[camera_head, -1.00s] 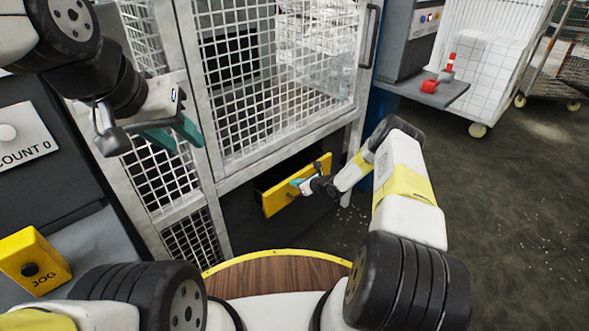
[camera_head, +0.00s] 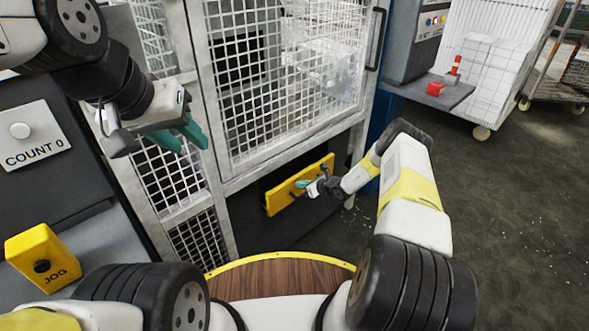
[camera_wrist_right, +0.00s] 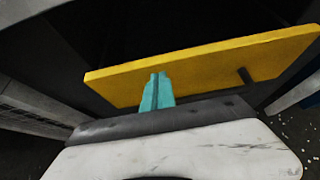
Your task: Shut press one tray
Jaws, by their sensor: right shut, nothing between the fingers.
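The press tray shows as a yellow front panel (camera_head: 283,198) low on the caged press, below the mesh door. A dark opening shows behind its upper left edge, so it stands slightly out. My right gripper (camera_head: 303,184) is shut and empty, its fingertips at the panel's face. In the right wrist view, the teal fingers (camera_wrist_right: 157,90) are together against or just before the yellow panel (camera_wrist_right: 210,68); exact contact is unclear. A dark handle stub (camera_wrist_right: 246,76) sits to their right. My left gripper (camera_head: 182,137) is open and empty in front of the mesh at upper left.
The mesh door (camera_head: 285,85) stands above the tray. A yellow JOG box (camera_head: 42,255) and a COUNT 0 panel (camera_head: 33,140) are at left. A grey shelf (camera_head: 428,93) with red items is at upper right.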

